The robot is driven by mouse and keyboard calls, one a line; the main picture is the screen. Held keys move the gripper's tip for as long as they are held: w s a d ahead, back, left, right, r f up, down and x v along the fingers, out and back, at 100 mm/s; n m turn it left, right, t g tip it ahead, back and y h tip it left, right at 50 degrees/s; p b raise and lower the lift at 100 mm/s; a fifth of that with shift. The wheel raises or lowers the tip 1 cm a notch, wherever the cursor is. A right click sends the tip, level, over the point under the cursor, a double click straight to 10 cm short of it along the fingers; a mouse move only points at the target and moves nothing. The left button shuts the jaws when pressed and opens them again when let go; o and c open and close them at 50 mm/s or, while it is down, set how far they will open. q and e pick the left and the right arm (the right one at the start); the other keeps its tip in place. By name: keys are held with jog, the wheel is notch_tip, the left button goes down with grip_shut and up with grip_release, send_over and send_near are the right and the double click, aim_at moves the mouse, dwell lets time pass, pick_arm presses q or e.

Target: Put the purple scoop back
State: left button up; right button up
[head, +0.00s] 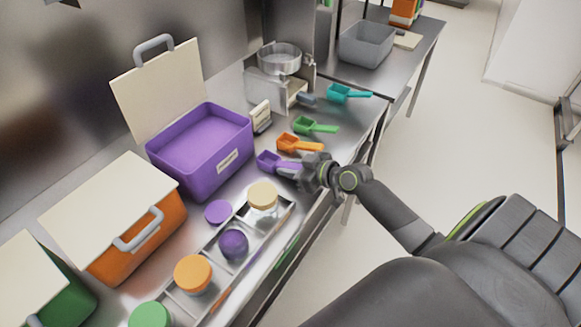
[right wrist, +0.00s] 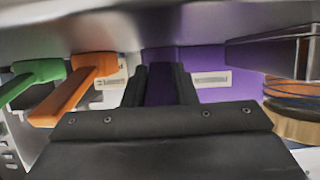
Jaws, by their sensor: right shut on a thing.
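The purple scoop (head: 275,163) is at the front of the steel counter, beside the orange scoop. My right gripper (head: 303,171) is shut on its handle. In the right wrist view the purple handle (right wrist: 160,85) sits between the two dark fingers of my right gripper (right wrist: 161,88). I cannot tell whether the scoop touches the counter. The open purple bin (head: 205,165) stands behind it to the left, with its pale lid raised. My left gripper is not in view.
Orange (head: 298,143), green (head: 315,126) and teal (head: 347,93) scoops lie further along the counter. A tray (head: 215,262) of lidded jars runs along the front. Closed orange (head: 150,240) and green (head: 60,300) bins stand left.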

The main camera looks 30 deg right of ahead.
jog(key=shift+f, duration=0.15)
jog(key=o, duration=0.9)
jog(key=shift+r, duration=0.25)
jog(key=shift+s+d, duration=0.2)
jog(key=shift+s, duration=0.15)
jog(key=b+v, duration=0.1)
jog(key=v, duration=1)
jog(key=shift+r, duration=0.1)
